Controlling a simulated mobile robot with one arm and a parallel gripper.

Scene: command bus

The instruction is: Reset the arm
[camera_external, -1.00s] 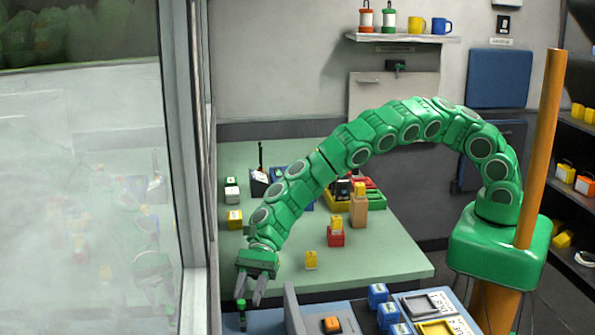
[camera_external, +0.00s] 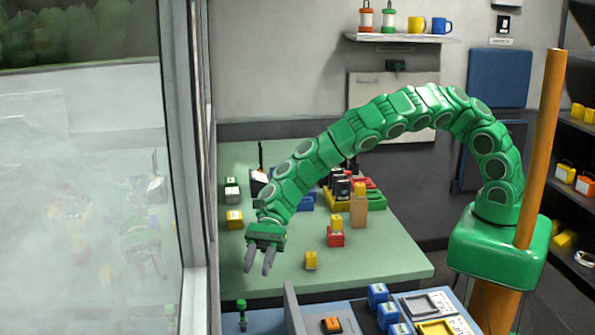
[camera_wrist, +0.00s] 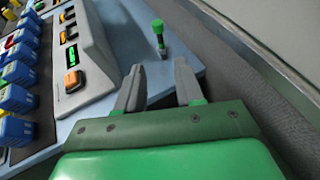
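My gripper (camera_external: 259,262) hangs at the end of my green arm (camera_external: 400,115), over the front left part of the green table (camera_external: 385,258). Its two grey fingers are apart with nothing between them. In the wrist view my gripper (camera_wrist: 158,82) is also open and empty. A small green-topped peg (camera_external: 242,312) stands upright at the left end of the blue console, below and apart from the fingers. The peg (camera_wrist: 158,40) shows beyond the fingertips in the wrist view.
A window and its frame (camera_external: 196,150) stand close on the left. Blue blocks (camera_external: 378,295) and a raised grey panel (camera_wrist: 88,60) are on the console.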

